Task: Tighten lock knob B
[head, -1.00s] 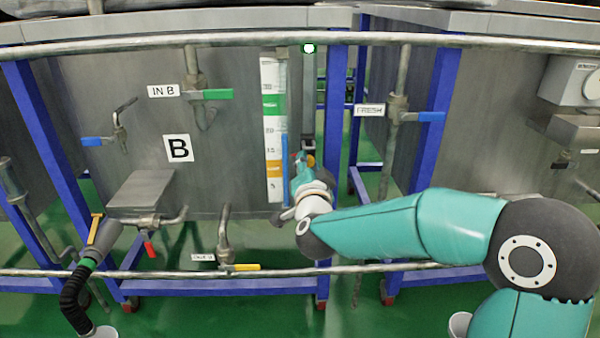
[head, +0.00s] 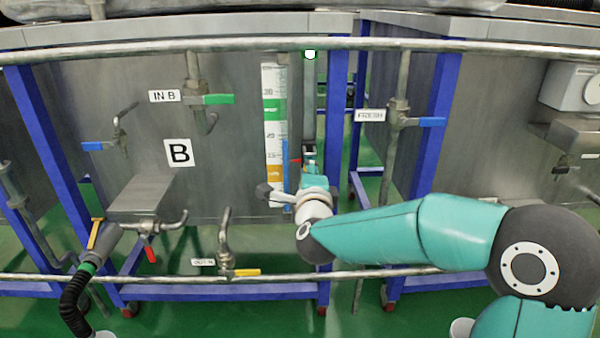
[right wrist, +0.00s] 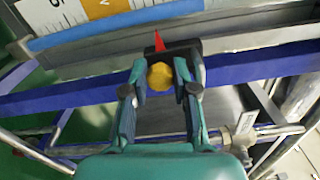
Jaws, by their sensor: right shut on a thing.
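Lock knob B is a round yellow-orange knob (right wrist: 160,78) on a dark slider block (right wrist: 153,50) with a red pointer (right wrist: 159,41), in the right wrist view. My right gripper (right wrist: 162,86) has one finger on each side of the knob and is shut on it. In the head view my right gripper (head: 311,170) is at the low end of the level gauge (head: 274,130), and the knob is hidden behind it. The red pointer (head: 295,160) reaches toward the gauge scale. My left gripper is not in view.
Tank B, marked with a B label (head: 178,152), stands behind. A blue frame post (head: 335,120) rises just right of the gripper. A lower pipe (head: 400,274) runs across below. Valves with green (head: 218,99), blue (head: 432,121) and yellow (head: 247,272) handles stick out nearby.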

